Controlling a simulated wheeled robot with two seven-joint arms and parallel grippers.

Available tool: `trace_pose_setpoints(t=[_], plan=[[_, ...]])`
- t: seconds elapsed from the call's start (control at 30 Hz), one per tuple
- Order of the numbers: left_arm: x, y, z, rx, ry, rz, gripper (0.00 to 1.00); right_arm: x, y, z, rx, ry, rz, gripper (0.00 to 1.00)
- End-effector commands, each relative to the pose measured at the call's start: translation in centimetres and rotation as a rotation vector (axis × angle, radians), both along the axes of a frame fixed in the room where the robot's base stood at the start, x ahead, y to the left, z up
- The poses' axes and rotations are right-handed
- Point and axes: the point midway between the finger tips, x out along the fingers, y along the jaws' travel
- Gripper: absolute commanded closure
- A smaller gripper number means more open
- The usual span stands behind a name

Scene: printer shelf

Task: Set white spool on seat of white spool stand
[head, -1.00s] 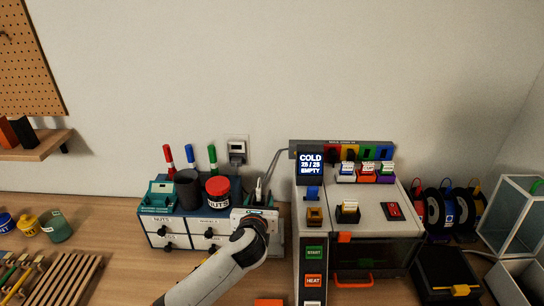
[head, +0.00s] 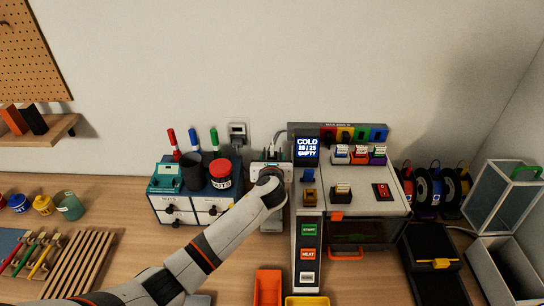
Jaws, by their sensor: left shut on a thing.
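My left gripper (head: 270,166) reaches in between the teal drawer cabinet and the printer. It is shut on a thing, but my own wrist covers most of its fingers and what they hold. I cannot make out the white spool or the white spool stand for sure. A small pale piece (head: 272,149) shows just beyond the gripper, with a grey cable near it; I cannot tell what it is. Several dark-flanged spools with red, blue and yellow parts (head: 435,190) stand right of the printer. My right gripper is not in view.
The printer (head: 364,199) with its COLD screen (head: 307,149) stands close on the right. The drawer cabinet (head: 187,204) carries markers, a dark cup and a red-lidded jar (head: 220,174). An orange bin (head: 268,287) lies in front. Bare table shows left of the arm.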

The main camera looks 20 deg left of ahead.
Motion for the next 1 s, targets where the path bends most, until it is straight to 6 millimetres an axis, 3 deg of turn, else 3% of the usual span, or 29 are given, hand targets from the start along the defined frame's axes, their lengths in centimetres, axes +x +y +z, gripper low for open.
trace_pose_setpoints(t=[0.7,1.0], plan=[[0.1,0.0,-8.5,0.002,-0.003,0.000,1.00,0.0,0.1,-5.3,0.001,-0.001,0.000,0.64],[0.1,0.0,-11.0,0.001,-0.003,-0.001,1.00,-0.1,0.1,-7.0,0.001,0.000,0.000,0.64]])
